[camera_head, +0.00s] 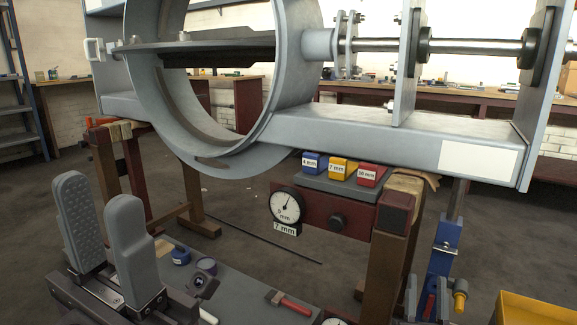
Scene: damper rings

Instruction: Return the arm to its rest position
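My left gripper (98,205) is at the lower left, close to the camera. Its two grey padded fingers point up and stand apart with a gap between them, and I see nothing held there. It is in front of and below the large grey damper ring (292,70), apart from it. My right gripper does not show in this view.
A grey beam (380,138) crosses above wooden trestles (388,245). Blue (314,163), yellow (343,167) and red (370,174) labelled blocks sit on a shelf above a dial gauge (286,205). Below lie a red-handled tool (290,303) and a yellow bin (520,309).

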